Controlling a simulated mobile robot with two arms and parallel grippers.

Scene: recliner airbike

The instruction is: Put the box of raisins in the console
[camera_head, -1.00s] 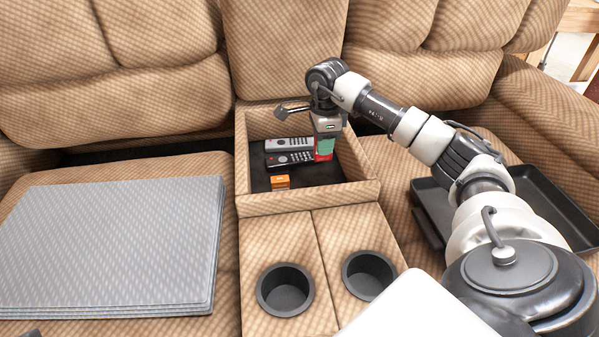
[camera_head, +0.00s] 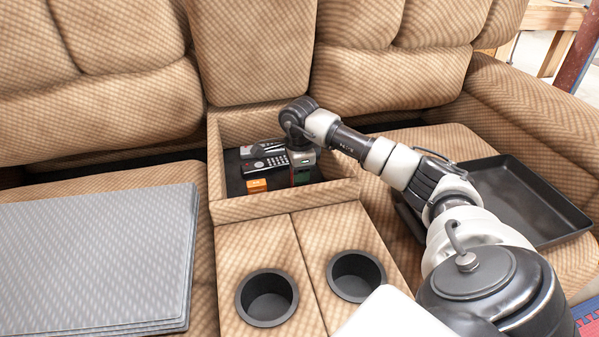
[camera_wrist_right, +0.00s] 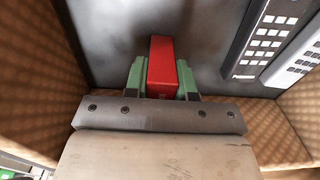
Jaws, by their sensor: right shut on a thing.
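The console (camera_head: 285,206) is an open, fabric-covered bin with a dark floor between two seats. My right gripper (camera_head: 301,178) reaches down inside it, near its right side. In the right wrist view, the green fingers of the gripper (camera_wrist_right: 162,80) are shut on a red box (camera_wrist_right: 161,62), which looks like the box of raisins. The box is close above or on the dark floor; I cannot tell if it touches. In the head view the box is mostly hidden by the gripper. My left gripper is not in view.
Two cup holders (camera_head: 267,297) are in front. Grey stacked boards (camera_head: 95,255) lie on the left seat, a black tray (camera_head: 525,200) on the right seat.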

